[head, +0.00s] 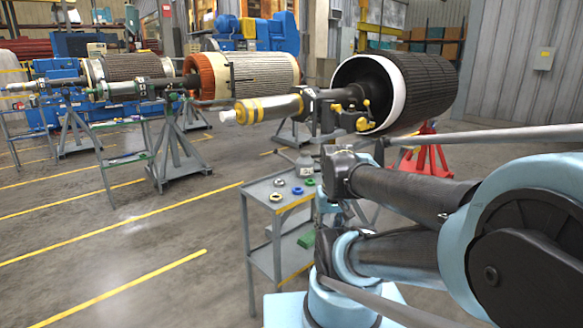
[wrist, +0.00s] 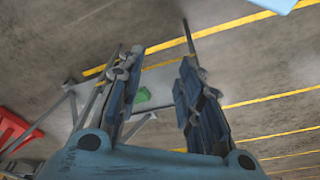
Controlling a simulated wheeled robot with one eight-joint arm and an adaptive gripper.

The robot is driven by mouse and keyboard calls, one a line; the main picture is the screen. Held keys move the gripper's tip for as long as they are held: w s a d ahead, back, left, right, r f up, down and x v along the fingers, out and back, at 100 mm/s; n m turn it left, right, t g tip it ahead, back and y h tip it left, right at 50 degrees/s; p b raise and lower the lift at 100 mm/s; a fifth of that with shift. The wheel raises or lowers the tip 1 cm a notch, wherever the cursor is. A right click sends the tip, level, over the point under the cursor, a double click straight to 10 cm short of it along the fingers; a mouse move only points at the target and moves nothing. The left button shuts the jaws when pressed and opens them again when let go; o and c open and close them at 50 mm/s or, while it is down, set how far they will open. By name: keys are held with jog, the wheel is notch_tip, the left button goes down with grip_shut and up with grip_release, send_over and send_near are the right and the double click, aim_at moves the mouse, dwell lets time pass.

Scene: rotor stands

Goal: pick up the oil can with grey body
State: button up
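A small grey object (head: 306,169) with a narrow upper part stands at the back of the trolley's top shelf in the head view. It looks like the grey-bodied oil can, but it is too small to be sure. I cannot make it out in the wrist view. My gripper (wrist: 160,62) shows in the wrist view with its two dark fingers spread apart and nothing held between them. A green block (wrist: 143,95) shows beyond the gap, apart from the fingers. In the head view my arm fills the right side, and I cannot clearly make out the gripper.
The grey trolley (head: 257,191) holds several small rings on top; a green block (head: 306,239) lies on its lower shelf. A large rotor (head: 425,82) on stands, one stand red (head: 428,155), is behind. Another rotor (head: 255,75) stands further left.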

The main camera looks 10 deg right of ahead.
jog(key=shift+w+d, duration=0.1)
jog(key=o, duration=0.4)
jog(key=shift+s+r, duration=0.15)
jog(key=shift+s, duration=0.05)
jog(key=o, duration=0.9)
jog(key=shift+w+a+r+m, duration=0.2)
jog(key=shift+r+m, duration=0.1)
jog(key=shift+r, duration=0.2)
jog(key=shift+w+a+r+m, duration=0.15)
jog(key=shift+r+m, duration=0.15)
jog(key=shift+r, duration=0.2)
jog(key=shift+o, duration=0.2)
notch_tip(320, 180, up, 17)
jog(key=m+y, duration=0.4)
jog(key=m, duration=2.1)
send_over(308, 153)
jog(key=s+d, duration=0.2)
jog(key=d, duration=0.1)
jog(key=shift+t+h, duration=0.3)
jog(key=x, duration=1.1)
jog(key=shift+s+d+f, duration=0.1)
jog(key=shift+d, duration=0.05)
jog(key=x, duration=0.3)
jog(key=shift+w+d+f, duration=0.2)
jog(key=shift+w+f, duration=0.05)
jog(key=shift+f, duration=0.15)
jog(key=shift+w+a+f, duration=0.15)
jog(key=shift+a+f, duration=0.05)
jog(key=shift+f, duration=0.45)
